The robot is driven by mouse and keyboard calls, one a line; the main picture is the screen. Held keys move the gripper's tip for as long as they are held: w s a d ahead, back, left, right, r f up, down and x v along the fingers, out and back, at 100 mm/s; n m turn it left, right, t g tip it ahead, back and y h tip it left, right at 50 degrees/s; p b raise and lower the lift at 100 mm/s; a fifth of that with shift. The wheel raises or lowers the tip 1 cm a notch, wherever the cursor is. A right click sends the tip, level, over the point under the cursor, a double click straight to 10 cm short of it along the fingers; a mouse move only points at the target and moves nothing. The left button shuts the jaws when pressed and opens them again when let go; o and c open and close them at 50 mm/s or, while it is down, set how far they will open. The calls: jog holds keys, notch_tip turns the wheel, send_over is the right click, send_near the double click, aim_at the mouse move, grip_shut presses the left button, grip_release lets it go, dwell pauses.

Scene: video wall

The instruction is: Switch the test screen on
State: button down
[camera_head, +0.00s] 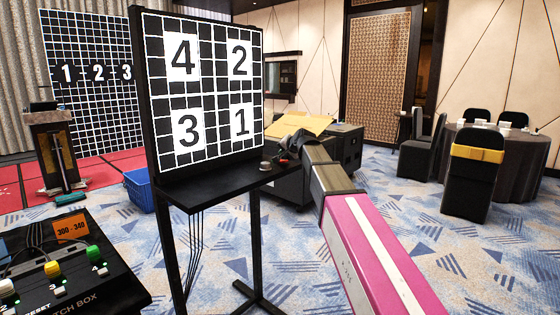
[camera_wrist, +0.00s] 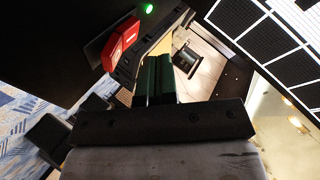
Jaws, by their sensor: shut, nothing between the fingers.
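The test screen (camera_head: 205,88), a black panel with a white grid and the numbers 4, 2, 3 and 1, stands upright on a black stand. Part of a white-gridded panel also shows at the upper right in the wrist view (camera_wrist: 272,45). A red rocker switch (camera_wrist: 121,44) is at the upper left in the wrist view, with a lit green light (camera_wrist: 148,8) beyond it. My gripper (camera_head: 284,152) is at the right end of the stand's shelf. Its dark fingers (camera_wrist: 154,72) are shut and empty, right of the red switch; I cannot tell whether they touch it.
The stand's black shelf (camera_head: 205,187) lies below the screen. A switch box (camera_head: 75,275) with coloured knobs is at front left. A blue crate (camera_head: 139,188) stands behind the stand. A dark case (camera_head: 345,150) is behind my gripper. Tables and chairs (camera_head: 470,180) stand at right.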

jog(key=shift+s+d+r, duration=0.15)
jog(key=shift+d+r, duration=0.05)
jog(key=shift+r, duration=0.6)
jog(key=shift+s+d+r, duration=0.2)
jog(key=shift+d+r, duration=0.05)
jog(key=shift+r, duration=0.55)
jog(key=shift+s+d+r, duration=0.15)
jog(key=shift+d+r, duration=0.05)
jog(key=shift+r, duration=0.6)
